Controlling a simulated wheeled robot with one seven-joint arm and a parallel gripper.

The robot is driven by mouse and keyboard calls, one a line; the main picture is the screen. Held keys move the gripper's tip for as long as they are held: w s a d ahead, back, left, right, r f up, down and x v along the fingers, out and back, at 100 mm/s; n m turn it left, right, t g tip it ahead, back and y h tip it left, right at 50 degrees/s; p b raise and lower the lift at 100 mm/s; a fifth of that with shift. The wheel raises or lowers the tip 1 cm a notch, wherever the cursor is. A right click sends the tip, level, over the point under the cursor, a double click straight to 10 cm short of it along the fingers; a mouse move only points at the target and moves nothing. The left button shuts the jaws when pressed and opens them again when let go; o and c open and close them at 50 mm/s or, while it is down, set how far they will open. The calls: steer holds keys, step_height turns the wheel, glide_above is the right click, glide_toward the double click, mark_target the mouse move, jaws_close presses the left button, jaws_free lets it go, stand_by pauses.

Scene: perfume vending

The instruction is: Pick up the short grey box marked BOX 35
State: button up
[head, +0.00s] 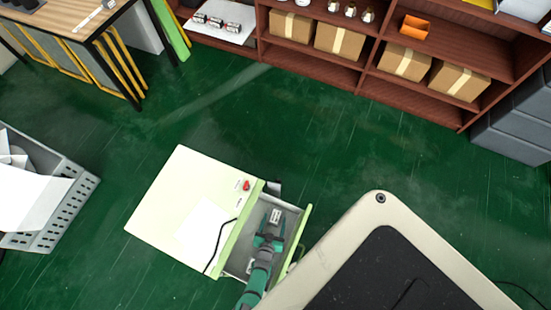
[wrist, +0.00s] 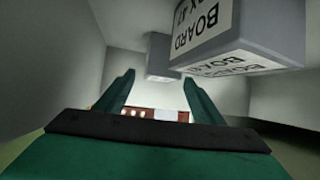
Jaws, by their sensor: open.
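My gripper (head: 268,238) reaches down into the open drawer (head: 308,222) of a pale green cabinet (head: 185,205). In the wrist view my gripper (wrist: 159,85) is open, with nothing between its green fingers. A grey box with a white label (wrist: 240,30) is close by at the upper right, its upside-down print reading BOARD. A smaller grey box (wrist: 160,58) is farther off, above the gap between the fingertips. I cannot read BOX 35 on either. In the head view a small box with a white label (head: 275,216) shows in the drawer just beyond my gripper.
Drawer walls (wrist: 65,60) stand close around my gripper. A shelf with cartons (head: 340,40) is at the back, a grey crate (head: 75,200) at left. Green floor between is clear.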

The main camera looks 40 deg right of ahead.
steer(key=shift+w+d+f, duration=0.1)
steer(key=shift+d, duration=0.05)
steer(key=c, duration=1.2)
steer(key=shift+c, duration=0.2)
